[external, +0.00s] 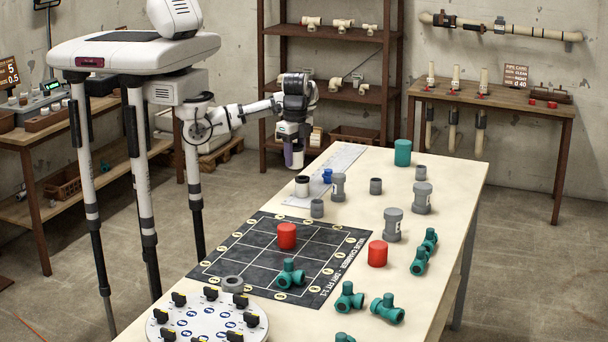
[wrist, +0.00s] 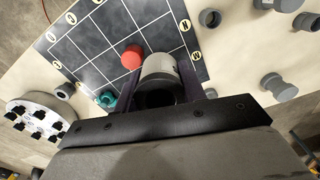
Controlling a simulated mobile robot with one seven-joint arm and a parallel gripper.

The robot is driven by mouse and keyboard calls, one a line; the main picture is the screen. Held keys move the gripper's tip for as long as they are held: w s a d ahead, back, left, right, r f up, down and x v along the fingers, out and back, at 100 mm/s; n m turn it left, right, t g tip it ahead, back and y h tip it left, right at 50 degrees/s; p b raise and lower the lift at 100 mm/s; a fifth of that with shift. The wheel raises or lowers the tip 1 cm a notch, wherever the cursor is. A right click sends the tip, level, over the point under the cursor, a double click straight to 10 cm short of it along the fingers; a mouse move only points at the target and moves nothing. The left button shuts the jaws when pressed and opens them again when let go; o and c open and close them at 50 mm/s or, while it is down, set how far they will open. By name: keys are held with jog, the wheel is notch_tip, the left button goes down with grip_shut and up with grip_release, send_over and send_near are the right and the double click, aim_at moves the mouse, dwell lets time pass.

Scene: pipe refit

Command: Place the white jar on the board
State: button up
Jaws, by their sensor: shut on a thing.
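My gripper (wrist: 160,85) is shut on the white jar (wrist: 158,66) in the wrist view. The jar is a pale cylinder with a dark round end facing the camera, one finger on each side. In the external view my gripper (external: 293,165) points down, held up above the table at its left side. A white round piece with a dark top (external: 302,189) shows just below it; I cannot tell whether it is the held jar or stands apart. The black gridded board (external: 215,263) lies flat on the table, and also shows in the wrist view (wrist: 88,40).
A white disc (external: 200,325) with black knobs stands at the near end. Grey fittings (external: 393,225), another red jar (external: 377,254) and teal valves crowd the right. Some board squares are bare.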

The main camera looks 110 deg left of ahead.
jog(key=shift+m, duration=0.8)
jog(key=s+f+p, duration=0.1)
jog(key=f, duration=0.4)
jog(key=s+d+f+p, duration=0.1)
jog(key=f, duration=0.3)
jog(key=d+f, duration=0.1)
jog(key=f, duration=0.4)
jog(key=shift+s+d+f+p, duration=0.1)
jog(key=shift+s+f+p, duration=0.25)
jog(key=shift+s+p, duration=0.05)
notch_tip(320, 180, down, 5)
jog(key=shift+r+p, duration=0.1)
jog(key=shift+p, duration=0.4)
jog(key=shift+f, duration=0.25)
jog(key=shift+f+b, duration=0.25)
jog(key=shift+b, duration=0.15)
jog(key=o, duration=1)
jog(key=shift+r, duration=0.1)
jog(key=shift+r, duration=0.1)
